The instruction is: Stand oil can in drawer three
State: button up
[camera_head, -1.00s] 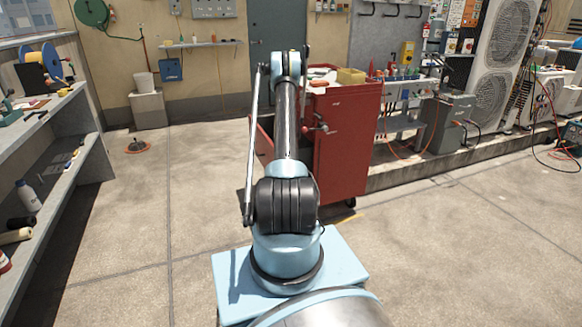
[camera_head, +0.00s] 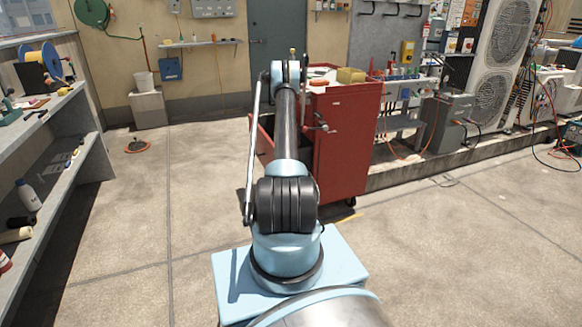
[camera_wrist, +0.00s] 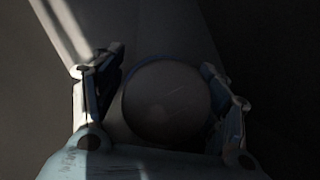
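In the wrist view, a dark round object (camera_wrist: 166,103), which I take to be the oil can seen end-on, sits between the two fingers of my gripper (camera_wrist: 165,85). The fingers flank it closely and look shut on it; shadow makes the contact hard to see. In the head view my arm hides the gripper and the can. The red tool cabinet (camera_head: 343,140) stands behind my arm. A red drawer front (camera_head: 263,146) sticks out on its left side, open; my arm partly covers it. Which drawer this is I cannot tell.
A yellow box (camera_head: 351,75) and other items lie on the cabinet top. A grey shelf unit (camera_head: 85,125) lines the left side. Grey condenser units (camera_head: 490,85) and a grey box (camera_head: 449,122) stand at right. The floor on both sides of my base is clear.

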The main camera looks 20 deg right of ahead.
jog(key=v, duration=1.2)
dwell(0.3)
jog(key=shift+r, duration=0.15)
